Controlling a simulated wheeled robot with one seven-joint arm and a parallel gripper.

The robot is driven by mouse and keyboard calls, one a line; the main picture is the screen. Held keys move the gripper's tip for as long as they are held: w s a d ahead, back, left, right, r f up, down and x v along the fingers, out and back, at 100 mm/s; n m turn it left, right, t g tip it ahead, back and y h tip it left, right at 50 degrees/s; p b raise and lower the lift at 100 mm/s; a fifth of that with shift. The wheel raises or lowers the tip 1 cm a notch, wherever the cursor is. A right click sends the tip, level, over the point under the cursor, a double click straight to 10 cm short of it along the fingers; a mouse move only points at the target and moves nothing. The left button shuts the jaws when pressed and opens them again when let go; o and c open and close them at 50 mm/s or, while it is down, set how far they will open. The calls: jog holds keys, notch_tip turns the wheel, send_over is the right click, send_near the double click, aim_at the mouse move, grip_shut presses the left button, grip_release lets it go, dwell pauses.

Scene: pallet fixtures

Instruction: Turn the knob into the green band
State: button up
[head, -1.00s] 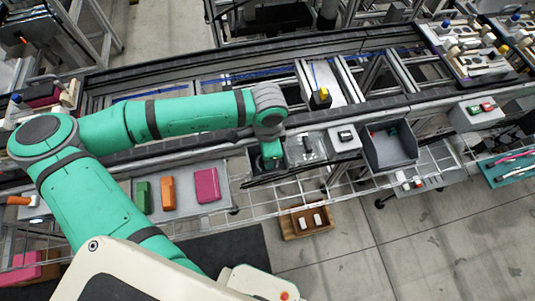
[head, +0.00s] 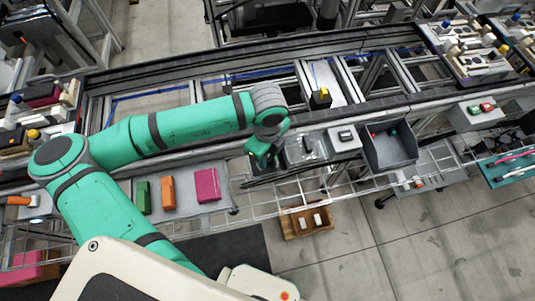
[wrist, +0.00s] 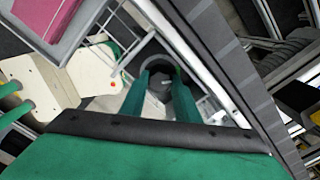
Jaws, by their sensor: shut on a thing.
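My gripper (wrist: 164,78) reaches away from the wrist camera with two long teal fingers. Their tips close on a dark round knob (wrist: 157,65), which is partly hidden between and behind them. A thin green strip, perhaps part of the green band (wrist: 178,72), shows beside the right fingertip. I cannot make out a pointer or where it stands against the band. In the head view my gripper (head: 262,157) is at the front side of the conveyor, left of a clear-covered panel, and the arm hides the knob there.
A grey tray (head: 226,195) with green, orange and pink blocks lies to the left. A dark grey bin (head: 390,150) and a small box with a black part (head: 345,138) stand to the right. A wire rail (head: 290,203) runs along the front. A wooden crate (head: 306,228) sits below.

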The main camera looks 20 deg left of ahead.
aim_at(268, 158)
jog(key=shift+d+m, duration=0.1)
jog(key=shift+m, duration=0.8)
jog(key=o, duration=0.8)
notch_tip(268, 158, up, 11)
jog(key=shift+f, duration=0.1)
